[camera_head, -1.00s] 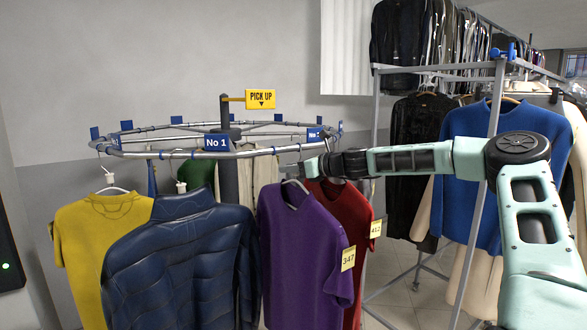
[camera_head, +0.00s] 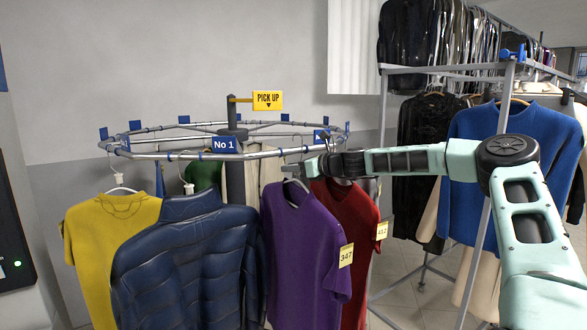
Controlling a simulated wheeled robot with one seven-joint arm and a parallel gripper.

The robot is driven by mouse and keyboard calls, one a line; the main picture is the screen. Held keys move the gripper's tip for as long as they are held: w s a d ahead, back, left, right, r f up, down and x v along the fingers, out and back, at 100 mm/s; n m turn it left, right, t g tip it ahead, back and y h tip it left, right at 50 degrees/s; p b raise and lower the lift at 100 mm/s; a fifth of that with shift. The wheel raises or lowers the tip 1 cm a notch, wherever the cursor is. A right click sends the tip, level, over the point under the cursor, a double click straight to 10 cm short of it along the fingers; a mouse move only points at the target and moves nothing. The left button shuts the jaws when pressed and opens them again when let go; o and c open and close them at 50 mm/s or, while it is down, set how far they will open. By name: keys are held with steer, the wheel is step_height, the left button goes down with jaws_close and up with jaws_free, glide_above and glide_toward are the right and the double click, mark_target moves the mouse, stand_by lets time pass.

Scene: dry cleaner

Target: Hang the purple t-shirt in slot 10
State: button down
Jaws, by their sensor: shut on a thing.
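The purple t-shirt (camera_head: 303,245) hangs on a grey hanger at the front right of the round rail, with a yellow tag reading 347 on its sleeve. My gripper (camera_head: 291,168) is shut on its hanger, just under the rail. The round rail (camera_head: 180,155) carries blue slot signs. One reads No 1 and faces me; the others are turned away or too small to read. I cannot tell which sign is slot 10, nor whether the hanger hook touches the rail.
A yellow t-shirt (camera_head: 105,240) and a dark blue puffer jacket (camera_head: 187,262) hang left of the purple shirt. A red shirt (camera_head: 345,220) tagged 412 hangs close behind it. A yellow PICK UP sign (camera_head: 268,100) tops the post. A metal rack (camera_head: 450,70) with clothes stands right.

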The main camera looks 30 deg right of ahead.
mark_target(293, 185)
steer(key=shift+f, duration=0.1)
steer(key=shift+f+b, duration=1.25)
steer(key=shift+f, duration=0.25)
steer(key=shift+f, duration=0.2)
stand_by(0.4)
steer(key=c, duration=1.1)
jaws_free()
steer(key=shift+s, duration=0.1)
steer(key=shift+s+d+b, duration=0.25)
steer(key=shift+b, duration=0.1)
steer(key=b+v, duration=0.5)
steer(key=v, duration=1.1)
steer(key=shift+s+b, duration=0.25)
steer(key=shift+b, duration=0.05)
